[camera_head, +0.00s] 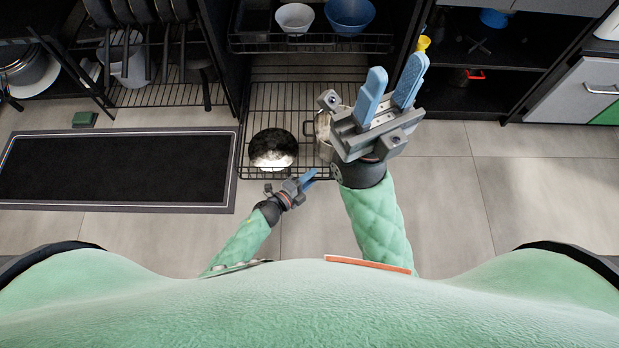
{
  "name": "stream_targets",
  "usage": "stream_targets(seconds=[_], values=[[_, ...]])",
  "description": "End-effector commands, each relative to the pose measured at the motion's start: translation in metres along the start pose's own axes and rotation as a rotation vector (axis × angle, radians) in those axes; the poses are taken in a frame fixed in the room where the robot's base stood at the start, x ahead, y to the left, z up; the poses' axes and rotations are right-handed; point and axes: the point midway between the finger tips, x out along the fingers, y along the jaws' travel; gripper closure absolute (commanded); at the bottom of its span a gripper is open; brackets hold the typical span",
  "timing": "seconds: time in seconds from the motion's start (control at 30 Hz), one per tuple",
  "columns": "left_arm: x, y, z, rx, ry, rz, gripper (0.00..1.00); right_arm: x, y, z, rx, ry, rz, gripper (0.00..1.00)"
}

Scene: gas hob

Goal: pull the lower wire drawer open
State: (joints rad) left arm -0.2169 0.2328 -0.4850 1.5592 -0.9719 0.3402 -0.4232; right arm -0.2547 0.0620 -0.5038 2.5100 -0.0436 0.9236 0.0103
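The lower wire drawer (285,97) stands out from the dark cabinet over the tiled floor. It holds a black pan (271,146) and a metal pot (323,126), partly hidden behind my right gripper. My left gripper (308,180) is low at the drawer's front edge, near its right part. Its blue fingers overlap in view, so I cannot tell whether they are apart or touch the wire. My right gripper (395,80) is raised closer to the camera, over the drawer's right side. Its blue fingers are apart with nothing between them.
An upper wire rack (310,48) holds a white bowl (295,18) and a blue bowl (349,14). A dark mat (115,168) lies left of the drawer. Open shelves (485,75) and a white drawer front (575,92) stand at the right. The right floor is clear.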

Motion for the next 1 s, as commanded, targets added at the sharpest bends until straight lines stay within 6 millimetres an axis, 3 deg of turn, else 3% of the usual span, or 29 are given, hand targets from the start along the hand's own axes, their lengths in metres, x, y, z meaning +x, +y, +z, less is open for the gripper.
stream_targets(seconds=[0.6, 1.0], values=[[-0.073, 0.000, 0.000, 0.000, 0.000, 0.002, 0.68, 0.012, 0.002, -0.002, -0.017, 0.002, 0.013, 0.64], [-0.078, 0.000, 0.000, 0.000, -0.001, 0.000, 0.68, 0.011, 0.003, -0.002, -0.022, -0.001, 0.003, 0.64]])
